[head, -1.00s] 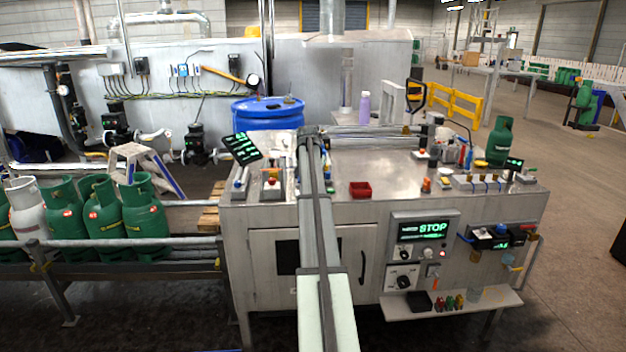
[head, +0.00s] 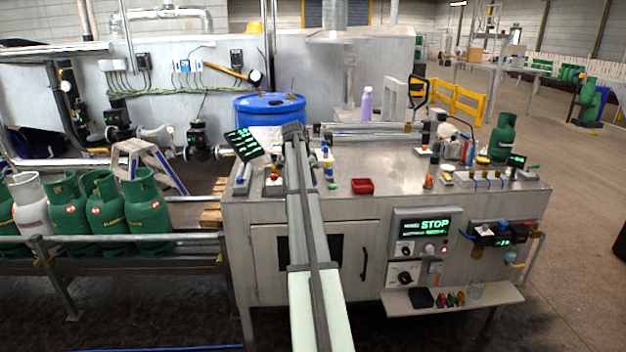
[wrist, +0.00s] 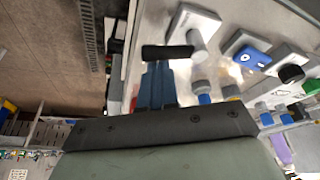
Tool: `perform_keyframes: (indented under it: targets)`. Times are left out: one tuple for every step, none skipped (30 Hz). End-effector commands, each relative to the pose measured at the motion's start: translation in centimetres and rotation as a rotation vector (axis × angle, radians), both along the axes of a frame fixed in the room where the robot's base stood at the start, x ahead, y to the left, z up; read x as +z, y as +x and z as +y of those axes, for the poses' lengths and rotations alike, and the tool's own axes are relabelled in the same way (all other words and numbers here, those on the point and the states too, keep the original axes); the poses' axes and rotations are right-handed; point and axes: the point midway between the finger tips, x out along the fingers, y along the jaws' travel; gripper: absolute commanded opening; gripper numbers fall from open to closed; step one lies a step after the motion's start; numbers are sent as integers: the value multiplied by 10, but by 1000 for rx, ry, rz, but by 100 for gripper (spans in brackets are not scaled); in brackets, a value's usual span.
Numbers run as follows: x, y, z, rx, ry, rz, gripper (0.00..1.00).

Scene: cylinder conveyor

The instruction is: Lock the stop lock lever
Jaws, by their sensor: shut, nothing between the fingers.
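My gripper (head: 293,130) is over the back left part of the metal bench top (head: 400,177), beside the tilted green-lit screen (head: 244,143). In the wrist view my gripper's fingers (wrist: 158,80) are together with nothing between them. A black bar (wrist: 168,52) lies across their far end; I cannot tell whether it is a handle or part of the fingers, nor whether it touches. Small levers and knobs stand around the gripper, partly hidden by my arm. I cannot tell which one is the stop lock lever. A display on the bench front (head: 424,227) reads STOP.
A red tray (head: 362,186) sits on the bench right of my arm. A blue drum (head: 270,104) and a purple bottle (head: 366,104) stand behind. Green gas cylinders (head: 147,215) line the conveyor at left. The bench middle is mostly clear.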

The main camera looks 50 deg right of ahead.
Motion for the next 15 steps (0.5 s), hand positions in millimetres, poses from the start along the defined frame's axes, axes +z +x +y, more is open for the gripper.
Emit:
perform_keyframes:
  targets:
    - [0,0,3,1,1,0,0]
    - [0,0,4,1,1,0,0]
    - [0,1,5,1,1,0,0]
    - [0,1,6,2,1,0,0]
    - [0,1,6,2,1,0,0]
    - [0,2,8,2,1,-1,0]
    - [0,2,8,2,1,-1,0]
    - [0,2,9,2,1,-1,0]
    - [0,2,10,2,1,-1,0]
    - [0,3,11,2,1,-1,0]
    - [0,3,11,2,1,-1,0]
    - [0,3,12,2,1,-1,0]
    - [0,4,12,2,1,-1,0]
    - [0,4,13,2,1,-1,0]
    - [0,4,13,3,2,0,0]
